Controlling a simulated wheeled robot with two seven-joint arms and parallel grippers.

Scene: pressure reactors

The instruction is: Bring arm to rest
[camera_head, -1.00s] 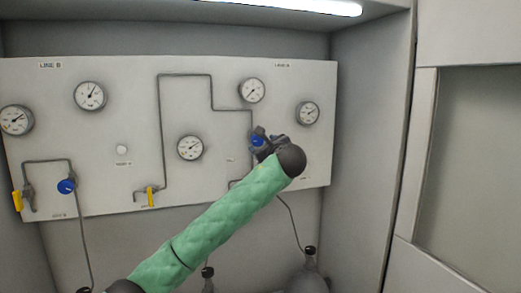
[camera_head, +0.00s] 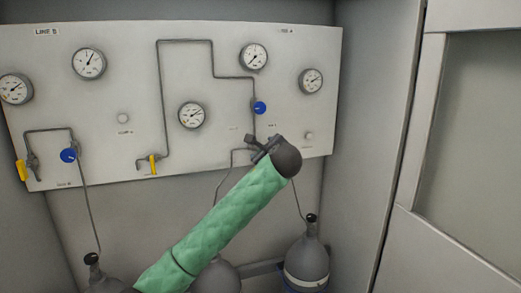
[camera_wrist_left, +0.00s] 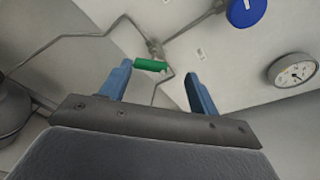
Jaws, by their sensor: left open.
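My left arm, in a green quilted sleeve, comes in from the lower left in the head view. Its gripper (camera_head: 262,148) is in front of the panel's lower right part, below a blue round knob (camera_head: 260,108) and apart from it. In the left wrist view the two blue fingers of this gripper (camera_wrist_left: 158,92) stand wide apart with nothing held between them. A green handle (camera_wrist_left: 150,65) on a pipe shows behind the fingers there. The blue knob also shows at the top right of the wrist view (camera_wrist_left: 246,10). My right gripper is not in view.
The white panel (camera_head: 100,130) carries several gauges, pipes, a second blue knob (camera_head: 68,155) and yellow handles (camera_head: 153,164). Grey gas cylinders (camera_head: 306,262) stand below it. A cabinet side wall (camera_head: 365,130) bounds the right. Space in front of the panel's left half is clear.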

